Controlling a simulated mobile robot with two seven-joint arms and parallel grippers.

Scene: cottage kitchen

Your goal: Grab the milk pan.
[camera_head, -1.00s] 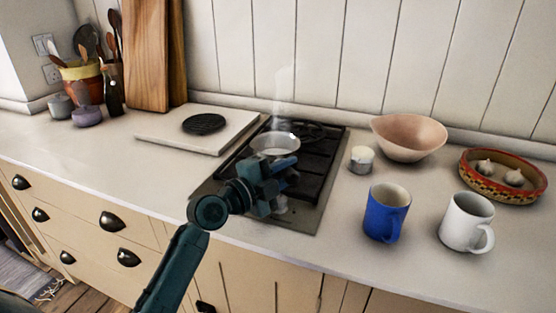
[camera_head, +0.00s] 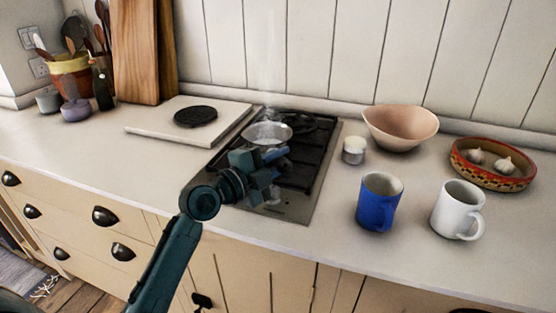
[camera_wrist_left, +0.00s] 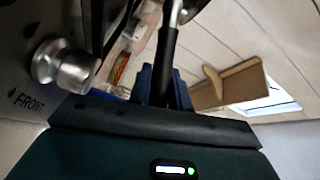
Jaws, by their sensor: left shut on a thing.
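The milk pan (camera_head: 267,133) is a small silvery pan on the black gas hob (camera_head: 304,170), with steam above it. My left gripper (camera_head: 266,172) is at the near side of the pan, over the hob's front part. In the left wrist view, my left gripper (camera_wrist_left: 165,84) has its blue fingers closed around the pan's dark handle (camera_wrist_left: 167,50). The pan's bowl is mostly out of that view. In the head view the gripper hides the handle. I cannot tell whether the pan's base touches the hob. My right gripper is not in view.
A metal hob knob (camera_wrist_left: 64,68) is close by my left gripper. A small white-topped pot (camera_head: 354,150), a blue mug (camera_head: 379,204) and a white mug (camera_head: 457,212) stand right of the hob. A pale board with a black trivet (camera_head: 195,116) lies left. The left front counter is clear.

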